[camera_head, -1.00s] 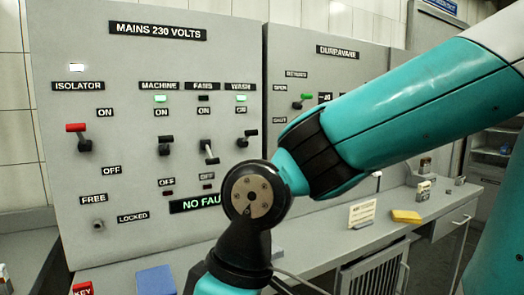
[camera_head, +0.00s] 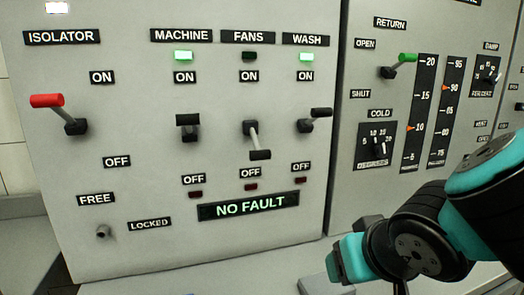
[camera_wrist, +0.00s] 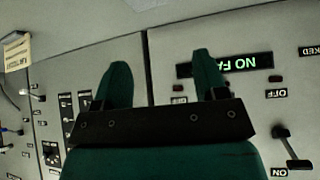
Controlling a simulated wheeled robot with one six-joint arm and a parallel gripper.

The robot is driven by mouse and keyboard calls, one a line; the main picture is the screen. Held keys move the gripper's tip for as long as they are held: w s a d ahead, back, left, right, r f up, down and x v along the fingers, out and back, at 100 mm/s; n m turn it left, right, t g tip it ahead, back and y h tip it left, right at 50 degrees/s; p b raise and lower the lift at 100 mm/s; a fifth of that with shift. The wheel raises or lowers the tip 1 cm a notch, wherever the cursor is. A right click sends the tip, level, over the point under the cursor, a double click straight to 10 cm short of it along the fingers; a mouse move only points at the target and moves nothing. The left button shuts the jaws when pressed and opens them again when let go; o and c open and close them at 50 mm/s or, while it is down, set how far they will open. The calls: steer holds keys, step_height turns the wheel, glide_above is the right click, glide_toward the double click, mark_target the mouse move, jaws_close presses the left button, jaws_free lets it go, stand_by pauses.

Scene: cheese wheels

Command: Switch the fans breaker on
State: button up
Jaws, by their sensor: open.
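The fans breaker is the black-tipped lever (camera_head: 255,145) under the FANS label in the head view. It points down toward OFF, and its lamp (camera_head: 249,56) above is dark. The machine lever (camera_head: 188,126) on its left and the wash lever (camera_head: 310,122) on its right each sit below a lit green lamp. My gripper (camera_wrist: 162,80) is open and empty in the wrist view, its two green fingers apart in front of the panel. That view is upside down and shows the machine lever (camera_wrist: 291,150) at right; the fans lever is hidden behind my gripper.
The isolator lever (camera_head: 60,113) with a red tip is at left. The NO FAULT display (camera_head: 249,206) is lit below the breakers. A second panel at right carries a green-tipped return lever (camera_head: 398,65), a cold dial (camera_head: 377,142) and gauges. My arm covers the lower right.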

steer(key=w+a+r+t, duration=0.3)
steer(key=a+r+t, duration=0.1)
steer(key=r+t, duration=0.15)
steer(key=n+t+y, duration=0.2)
steer(key=t+y, duration=0.2)
steer(key=t, duration=0.1)
glide_toward(259, 147)
steer(key=shift+g, duration=0.25)
steer(key=p+x, duration=0.4)
steer(key=x, duration=0.1)
steer(key=p+x, duration=0.5)
steer(key=shift+r, duration=0.2)
steer(key=shift+w+a+f, duration=0.1)
steer(key=shift+w+f, duration=0.05)
steer(key=shift+w, duration=0.25)
steer(key=shift+c, duration=0.2)
